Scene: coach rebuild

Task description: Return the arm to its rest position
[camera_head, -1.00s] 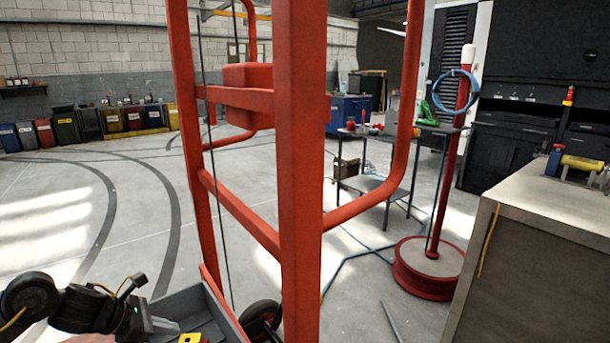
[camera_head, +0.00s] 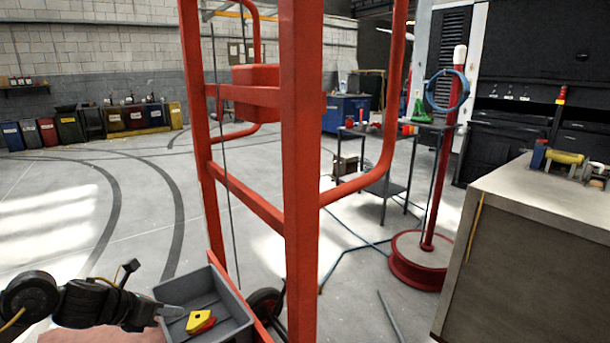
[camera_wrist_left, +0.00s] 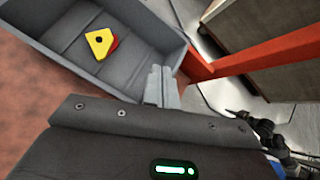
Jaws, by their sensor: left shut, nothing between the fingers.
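My left arm comes in from the lower left in the head view. Its gripper (camera_head: 176,311) is shut and empty, with the fingertips at the near left side of a grey tray (camera_head: 236,291). In the left wrist view the closed grey fingers (camera_wrist_left: 160,88) show against the rim of the same tray (camera_wrist_left: 152,28). A yellow piece with a dark hole (camera_head: 199,321) lies in the tray, partly over a red piece (camera_head: 210,323). Both also show in the wrist view, the yellow one (camera_wrist_left: 98,44) clearly. My right gripper is not seen.
A tall red frame (camera_head: 302,180) stands close in front, beside the tray. A grey-topped bench (camera_head: 545,200) is at the right. A red post on a round base (camera_head: 420,262) holds a blue coil (camera_head: 432,92). Open floor (camera_head: 130,220) lies to the left.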

